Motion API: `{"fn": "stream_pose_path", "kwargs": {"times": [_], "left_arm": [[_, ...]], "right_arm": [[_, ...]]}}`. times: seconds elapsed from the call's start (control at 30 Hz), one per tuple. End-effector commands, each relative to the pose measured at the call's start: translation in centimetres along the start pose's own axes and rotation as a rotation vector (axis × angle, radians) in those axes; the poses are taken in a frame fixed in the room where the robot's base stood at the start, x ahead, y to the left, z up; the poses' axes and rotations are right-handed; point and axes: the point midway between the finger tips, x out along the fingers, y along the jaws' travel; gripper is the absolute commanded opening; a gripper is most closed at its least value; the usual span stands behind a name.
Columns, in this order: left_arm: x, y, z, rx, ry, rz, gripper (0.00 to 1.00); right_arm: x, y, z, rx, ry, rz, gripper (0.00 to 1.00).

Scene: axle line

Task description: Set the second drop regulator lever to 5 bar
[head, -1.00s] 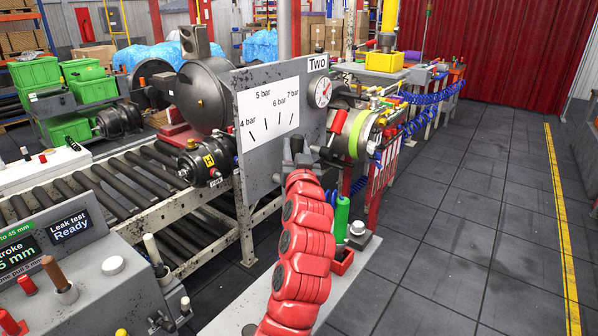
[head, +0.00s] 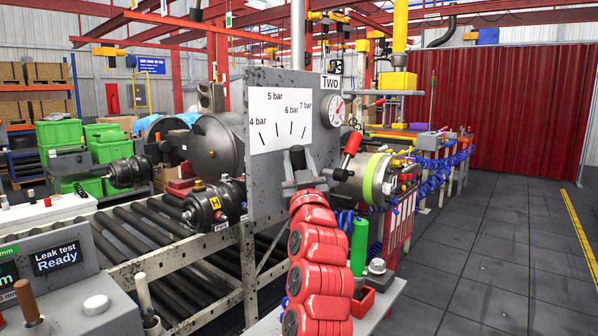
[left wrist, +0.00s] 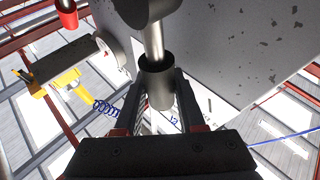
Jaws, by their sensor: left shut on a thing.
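The grey regulator panel (head: 262,185) is labelled "Two". Its white scale (head: 279,119) has marks for 4, 5, 6 and 7 bar. A round dial gauge (head: 332,110) sits to the scale's right; its reading is too small to tell. My left gripper (head: 298,165) is in front of the panel, below the scale. In the left wrist view, the gripper (left wrist: 157,105) is shut on the lever's dark grey cylindrical grip (left wrist: 157,85), whose metal rod runs up to a dark hub (left wrist: 150,10). The mark it points to cannot be told. My right gripper is out of view.
A red handle (head: 352,143) juts out at the panel's right edge. A green cylinder (head: 359,246) stands beside my left arm. A roller conveyor (head: 140,245) lies at left, a console (head: 60,290) at front left. The floor (head: 480,260) at right is clear.

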Motion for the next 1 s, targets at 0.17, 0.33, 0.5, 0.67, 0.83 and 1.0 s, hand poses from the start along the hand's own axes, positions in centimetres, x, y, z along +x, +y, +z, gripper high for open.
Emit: {"fn": "stream_pose_path", "kwargs": {"times": [0.17,0.33,0.5,0.67,0.83,1.0], "left_arm": [[0.0,0.1,0.2,0.000,-0.004,0.000,0.00],[0.0,0.1,0.2,0.000,-0.004,0.000,0.00],[0.0,0.0,0.2,0.000,-0.002,0.000,0.51],[0.0,0.0,0.1,0.000,-0.001,0.000,0.51],[-0.6,0.1,0.0,-0.001,0.002,0.001,0.51],[-3.0,0.1,0.3,-0.001,-0.002,0.001,0.51]], "right_arm": [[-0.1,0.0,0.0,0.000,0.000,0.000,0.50],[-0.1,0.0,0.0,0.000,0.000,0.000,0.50],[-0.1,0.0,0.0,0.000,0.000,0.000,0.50],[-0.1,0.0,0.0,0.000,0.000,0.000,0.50],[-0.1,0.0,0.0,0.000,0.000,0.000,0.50],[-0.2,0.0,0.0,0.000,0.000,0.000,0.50]]}}
